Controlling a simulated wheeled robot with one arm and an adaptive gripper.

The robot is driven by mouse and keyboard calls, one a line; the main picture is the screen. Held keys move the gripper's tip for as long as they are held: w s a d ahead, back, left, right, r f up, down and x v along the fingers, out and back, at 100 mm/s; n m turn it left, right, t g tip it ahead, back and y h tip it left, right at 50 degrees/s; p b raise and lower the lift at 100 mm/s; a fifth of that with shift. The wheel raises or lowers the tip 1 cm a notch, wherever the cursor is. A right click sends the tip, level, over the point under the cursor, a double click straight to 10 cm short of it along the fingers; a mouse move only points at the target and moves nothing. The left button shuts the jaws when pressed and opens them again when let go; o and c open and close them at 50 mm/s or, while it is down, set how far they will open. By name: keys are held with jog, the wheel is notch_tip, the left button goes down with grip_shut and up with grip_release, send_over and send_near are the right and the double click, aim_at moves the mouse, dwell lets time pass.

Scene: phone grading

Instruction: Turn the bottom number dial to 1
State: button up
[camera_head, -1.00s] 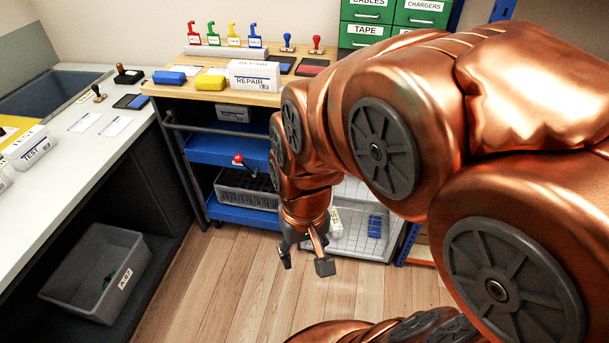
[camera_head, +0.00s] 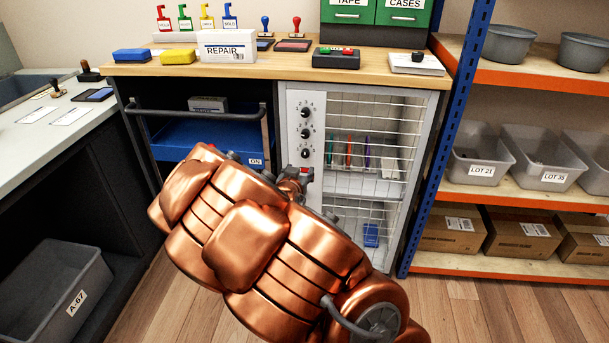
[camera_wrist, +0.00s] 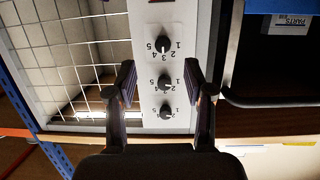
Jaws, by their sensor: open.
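The number dials are black knobs on the white panel of a grey wire-fronted cabinet. The bottom dial (camera_head: 306,153) is the lowest of three in the head view. The wrist view is upside down, so this dial (camera_wrist: 163,45) shows highest there, with numbers 1 to 5 around it; I cannot tell its setting surely. The middle dial (camera_wrist: 165,83) and top dial (camera_wrist: 166,110) show below it. My gripper (camera_wrist: 159,82) is open and empty, its fingers appearing either side of the middle dial. In the head view my arm mostly hides my gripper.
The wire door (camera_head: 365,135) is beside the panel, with coloured items behind it. A blue drawer (camera_head: 195,145) with a grey rail is left of the panel. A wooden bench top (camera_head: 260,68) is above. A blue-posted shelf (camera_head: 520,75) with bins stands to the right.

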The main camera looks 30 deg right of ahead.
aim_at(305, 155)
jog(key=shift+w+d+f+n+t+h+b, duration=0.1)
jog(key=shift+w+d+f+t+h+b, duration=0.2)
jog(key=shift+w+d+b, duration=0.65)
jog(key=shift+w+d+f+n+t+h+b, duration=0.15)
jog(key=shift+w+d+t+h+b, duration=0.25)
jog(key=shift+w+d, duration=1)
jog(key=shift+w+d+f+n+t+h+b, duration=0.15)
jog(key=shift+w+d+t+b, duration=0.4)
jog(key=shift+w+d, duration=0.65)
jog(key=shift+w+a, duration=0.25)
jog(key=shift+a, duration=0.05)
grip_shut()
